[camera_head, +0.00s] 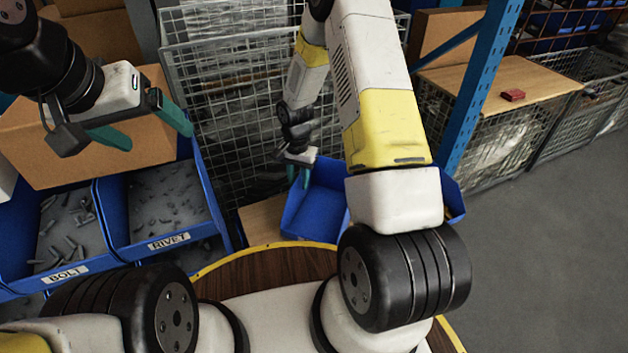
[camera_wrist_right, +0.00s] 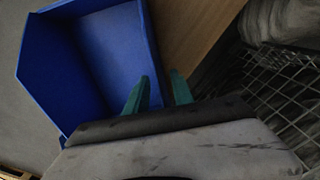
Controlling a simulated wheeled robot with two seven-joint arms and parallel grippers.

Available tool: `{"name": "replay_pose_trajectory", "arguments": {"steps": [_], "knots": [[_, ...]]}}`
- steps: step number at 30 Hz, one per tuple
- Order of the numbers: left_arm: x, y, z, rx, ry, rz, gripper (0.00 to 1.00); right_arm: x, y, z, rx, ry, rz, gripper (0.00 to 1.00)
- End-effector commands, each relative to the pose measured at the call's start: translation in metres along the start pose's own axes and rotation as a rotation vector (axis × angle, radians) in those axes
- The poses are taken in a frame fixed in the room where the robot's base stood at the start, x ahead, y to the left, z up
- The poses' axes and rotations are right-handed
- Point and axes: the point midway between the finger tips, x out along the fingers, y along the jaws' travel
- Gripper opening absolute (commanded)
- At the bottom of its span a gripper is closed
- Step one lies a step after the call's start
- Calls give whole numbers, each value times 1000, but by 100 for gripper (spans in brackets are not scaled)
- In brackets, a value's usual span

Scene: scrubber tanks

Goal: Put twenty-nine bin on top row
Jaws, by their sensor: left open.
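A blue bin (camera_head: 318,205) sits low behind my right arm in the head view, partly hidden by that arm. It looks empty in the right wrist view (camera_wrist_right: 105,60); no number is readable on it. My right gripper (camera_head: 299,176) is at the bin's far-left rim. In the wrist view its green fingers (camera_wrist_right: 159,85) are a little apart, one on each side of the bin's side wall, with small gaps seeming to show. My left gripper (camera_head: 142,125) is open and empty, in front of a cardboard box at the upper left.
Blue bins labelled BOLT (camera_head: 65,235) and RIVET (camera_head: 165,205) hold small parts at left. The cardboard box (camera_head: 60,150) stands behind them. Wire mesh cages (camera_head: 225,100) stand behind. A blue post (camera_head: 485,90) and a wooden top (camera_head: 500,80) with a red item are at right. Grey floor is clear at lower right.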

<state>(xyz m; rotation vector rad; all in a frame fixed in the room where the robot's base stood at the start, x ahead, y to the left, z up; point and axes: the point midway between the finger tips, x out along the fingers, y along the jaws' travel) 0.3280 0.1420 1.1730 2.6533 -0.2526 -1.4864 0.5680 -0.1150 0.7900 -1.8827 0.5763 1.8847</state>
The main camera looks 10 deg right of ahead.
Motion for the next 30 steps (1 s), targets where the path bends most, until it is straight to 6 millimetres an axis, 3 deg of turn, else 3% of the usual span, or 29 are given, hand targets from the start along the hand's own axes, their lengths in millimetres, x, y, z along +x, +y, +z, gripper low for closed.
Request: {"name": "replay_pose_trajectory", "arguments": {"steps": [5,12,13,17,18,30], "knots": [[0,0,0,0,0,0,84,20,0,0,-1,0,0,29],[0,0,0,0,0,0,84,22,0,0,0,1,-1,29],[0,0,0,0,0,0,84,22,0,0,0,1,-1,27],[0,0,0,0,0,0,84,22,0,0,0,1,-1,2],[0,0,0,0,0,0,84,22,0,0,-1,1,-1,0],[0,0,0,0,0,0,84,22,0,0,-1,1,-1,0]]}}
